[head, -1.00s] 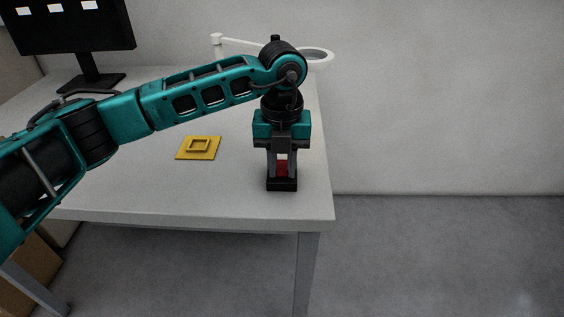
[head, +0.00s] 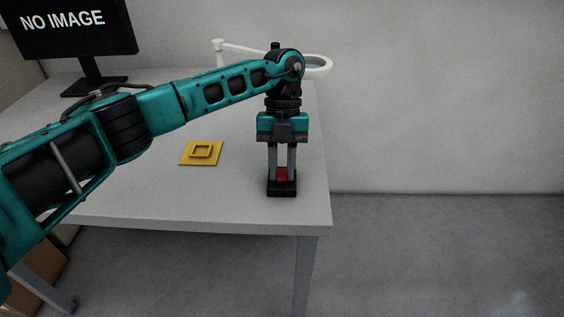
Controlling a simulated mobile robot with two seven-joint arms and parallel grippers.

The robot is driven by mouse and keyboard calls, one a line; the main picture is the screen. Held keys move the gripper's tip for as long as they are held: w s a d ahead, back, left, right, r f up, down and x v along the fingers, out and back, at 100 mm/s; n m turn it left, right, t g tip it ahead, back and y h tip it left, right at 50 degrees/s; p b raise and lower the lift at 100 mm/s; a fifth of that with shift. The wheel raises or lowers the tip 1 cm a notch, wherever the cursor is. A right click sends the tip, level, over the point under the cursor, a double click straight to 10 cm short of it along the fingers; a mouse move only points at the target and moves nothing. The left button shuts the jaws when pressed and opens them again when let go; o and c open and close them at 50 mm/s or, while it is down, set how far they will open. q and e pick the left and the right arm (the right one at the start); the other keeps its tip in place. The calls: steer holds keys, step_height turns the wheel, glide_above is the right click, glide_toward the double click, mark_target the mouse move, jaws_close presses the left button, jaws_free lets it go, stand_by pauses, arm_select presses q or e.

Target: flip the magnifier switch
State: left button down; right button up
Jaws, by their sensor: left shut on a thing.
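The switch is a red rocker (head: 281,174) in a black base (head: 282,190) near the front right corner of the table. My left gripper (head: 282,172) points straight down over it, its two fingers on either side of the red part and shut on it. The fingers hide the sides of the rocker. The magnifier (head: 320,72), a white ring on a white arm, stands at the back of the table, partly behind my left wrist. My right gripper is not in view.
A yellow square plate with a raised frame (head: 201,153) lies on the table (head: 180,203), left of the switch. A monitor (head: 65,30) reading "NO IMAGE" stands at the back left. The floor right of the table is clear.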

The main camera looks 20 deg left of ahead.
arm_select(q)
steer(key=shift+g, duration=0.3)
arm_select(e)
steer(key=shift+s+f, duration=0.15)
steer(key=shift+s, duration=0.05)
arm_select(q)
steer(key=c, duration=0.9)
jaws_free()
steer(key=shift+w, duration=0.1)
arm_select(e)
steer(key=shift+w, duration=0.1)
arm_select(q)
steer(key=shift+w+r, duration=0.1)
steer(key=shift+r, duration=0.15)
steer(key=p+v, duration=0.1)
steer(key=v, duration=1.1)
steer(key=shift+a+r, duration=0.2)
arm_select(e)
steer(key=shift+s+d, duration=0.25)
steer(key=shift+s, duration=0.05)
